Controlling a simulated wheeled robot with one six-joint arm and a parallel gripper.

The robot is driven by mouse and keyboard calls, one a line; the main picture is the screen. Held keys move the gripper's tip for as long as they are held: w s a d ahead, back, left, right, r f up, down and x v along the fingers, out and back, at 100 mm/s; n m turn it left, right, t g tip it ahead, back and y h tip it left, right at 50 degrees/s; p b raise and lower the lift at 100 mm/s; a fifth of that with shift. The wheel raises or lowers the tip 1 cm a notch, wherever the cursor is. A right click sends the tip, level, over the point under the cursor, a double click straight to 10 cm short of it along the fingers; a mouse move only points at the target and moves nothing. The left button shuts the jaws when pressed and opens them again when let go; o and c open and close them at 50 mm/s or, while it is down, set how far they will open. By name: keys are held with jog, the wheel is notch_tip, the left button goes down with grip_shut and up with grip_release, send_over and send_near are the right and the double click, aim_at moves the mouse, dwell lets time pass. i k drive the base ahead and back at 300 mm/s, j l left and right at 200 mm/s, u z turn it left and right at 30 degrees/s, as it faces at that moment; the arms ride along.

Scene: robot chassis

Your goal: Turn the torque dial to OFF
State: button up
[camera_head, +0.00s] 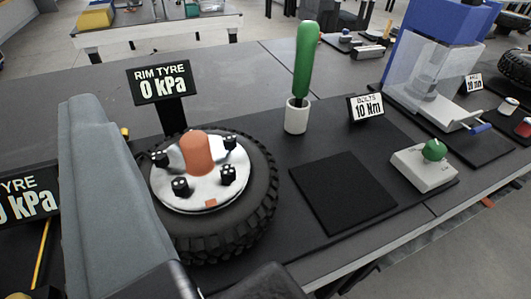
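The torque dial is probably the green knob (434,150) on top of a small beige box (418,172) at the right of the bench. A sign (366,108) reading "BOLTS 10 Nm" stands behind and left of it. The knob's markings and setting are too small to read. A large grey finger of my gripper (105,190) rises at the left, well apart from the dial and close to the tyre. The other fingertip cannot be made out clearly, so the opening is not shown. Nothing is seen held.
A tyre (255,215) with a bolted silver rim and orange cap lies left of centre, below a "RIM TYRE 0 kPa" sign (161,82). A green-handled tool stands in a white cup (297,118). A black square pad (342,195) lies between tyre and dial. A blue press (445,30) stands behind.

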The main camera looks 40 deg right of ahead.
aim_at(434, 150)
jog(key=z, duration=1.85)
